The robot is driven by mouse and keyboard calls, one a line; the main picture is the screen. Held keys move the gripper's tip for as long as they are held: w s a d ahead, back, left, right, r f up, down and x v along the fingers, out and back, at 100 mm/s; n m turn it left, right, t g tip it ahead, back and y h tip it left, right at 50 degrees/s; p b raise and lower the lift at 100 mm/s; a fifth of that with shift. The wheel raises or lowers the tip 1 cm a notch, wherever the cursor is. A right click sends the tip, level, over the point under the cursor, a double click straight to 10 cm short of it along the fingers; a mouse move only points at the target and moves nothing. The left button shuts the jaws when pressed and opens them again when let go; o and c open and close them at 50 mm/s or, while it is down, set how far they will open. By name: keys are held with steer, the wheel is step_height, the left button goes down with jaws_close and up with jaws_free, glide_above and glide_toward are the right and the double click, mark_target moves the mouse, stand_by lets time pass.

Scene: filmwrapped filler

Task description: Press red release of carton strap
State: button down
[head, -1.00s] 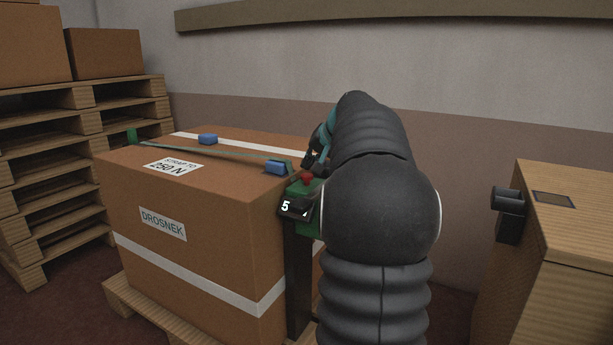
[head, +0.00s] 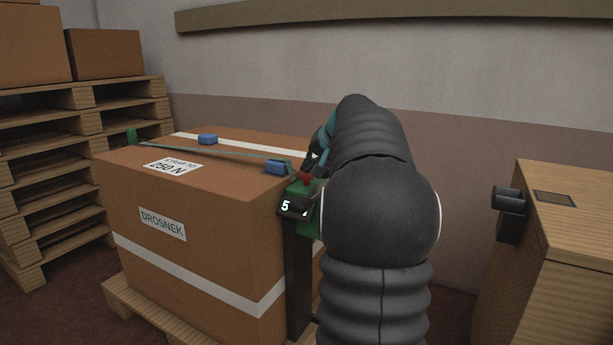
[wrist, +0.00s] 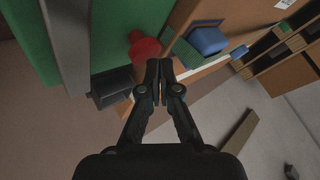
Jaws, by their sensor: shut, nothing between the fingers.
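The red release (head: 306,179) sits on top of a green strap tensioner (head: 307,220) at the carton's near right corner. It also shows in the wrist view (wrist: 144,48), just left of my fingertips. My gripper (head: 312,165) is shut and empty, its tips right above the release in the head view. I cannot tell whether they touch it. A thin green strap (head: 215,151) runs across the top of the brown carton (head: 200,220) to the tensioner. A dark display (head: 294,207) on the tensioner reads 5. My arm hides the tensioner's right side.
Blue corner pieces (head: 279,167) sit on the carton top by the strap. Stacked pallets (head: 60,190) with boxes stand at the left. A wooden cabinet (head: 560,250) with a black fitting (head: 508,213) stands at the right. The wall is behind.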

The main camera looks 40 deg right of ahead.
mark_target(309, 175)
steer(key=shift+f+b, duration=0.65)
steer(key=shift+f, duration=0.25)
stand_by(0.8)
steer(key=shift+r, duration=0.1)
steer(key=shift+r+p, duration=1.15)
steer(key=shift+r, duration=0.1)
step_height(309, 175, up, 5)
steer(key=p, duration=0.4)
stand_by(0.7)
